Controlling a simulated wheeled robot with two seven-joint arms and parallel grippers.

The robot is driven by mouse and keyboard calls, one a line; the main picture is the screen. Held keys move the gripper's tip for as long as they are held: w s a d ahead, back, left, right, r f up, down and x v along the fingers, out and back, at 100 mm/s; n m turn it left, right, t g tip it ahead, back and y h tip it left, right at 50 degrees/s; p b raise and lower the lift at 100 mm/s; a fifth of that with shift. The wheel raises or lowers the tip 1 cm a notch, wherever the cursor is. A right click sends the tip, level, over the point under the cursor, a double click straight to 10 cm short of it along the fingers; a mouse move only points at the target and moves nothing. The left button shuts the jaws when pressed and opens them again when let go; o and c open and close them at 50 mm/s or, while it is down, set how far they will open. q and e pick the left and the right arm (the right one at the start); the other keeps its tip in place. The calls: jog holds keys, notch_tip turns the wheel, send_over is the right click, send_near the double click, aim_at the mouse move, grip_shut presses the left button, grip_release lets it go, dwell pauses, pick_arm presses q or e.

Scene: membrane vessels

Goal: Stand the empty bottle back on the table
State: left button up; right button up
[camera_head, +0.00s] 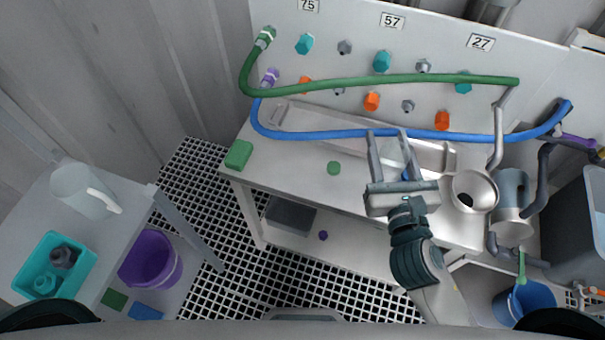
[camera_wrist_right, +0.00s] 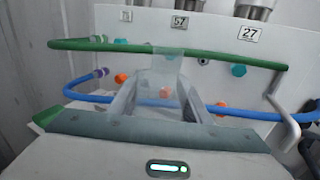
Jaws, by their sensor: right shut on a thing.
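My right gripper (camera_head: 390,145) is shut on a clear, see-through bottle (camera_head: 394,158) over the white table (camera_head: 290,172). In the right wrist view the bottle (camera_wrist_right: 167,68) sits between the two fingers (camera_wrist_right: 160,100), and no liquid shows in it. I cannot tell whether its base touches the table or how far it tilts. A round green cap-like disc (camera_head: 334,168) lies on the table left of the gripper. My left gripper is not in view.
A green hose (camera_head: 380,82) and a blue hose (camera_head: 340,135) run across behind the gripper. A metal tray (camera_head: 300,117) lies at the table's back. The table's left part is mostly clear, with a green block (camera_head: 238,155).

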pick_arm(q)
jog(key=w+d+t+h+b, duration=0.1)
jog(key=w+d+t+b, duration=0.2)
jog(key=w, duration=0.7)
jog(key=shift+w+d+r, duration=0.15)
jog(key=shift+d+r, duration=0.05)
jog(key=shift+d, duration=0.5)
pick_arm(e)
jog(key=w+a+f+n+y, duration=0.2)
jog(key=w+a+f+y, duration=0.1)
jog(key=w+a+f, duration=0.2)
jog(key=a+f, duration=0.2)
jog(key=a, duration=0.1)
jog(key=shift+a+g, duration=0.3)
jog(key=shift+a, duration=0.1)
jog(key=shift+f, duration=0.1)
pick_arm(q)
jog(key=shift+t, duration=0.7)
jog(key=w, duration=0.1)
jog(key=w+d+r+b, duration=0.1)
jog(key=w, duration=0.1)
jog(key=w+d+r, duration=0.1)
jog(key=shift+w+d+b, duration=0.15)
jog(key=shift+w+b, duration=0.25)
pick_arm(e)
jog(key=w+a+f, duration=0.7)
jog(key=a, duration=0.2)
jog(key=shift+a, duration=0.15)
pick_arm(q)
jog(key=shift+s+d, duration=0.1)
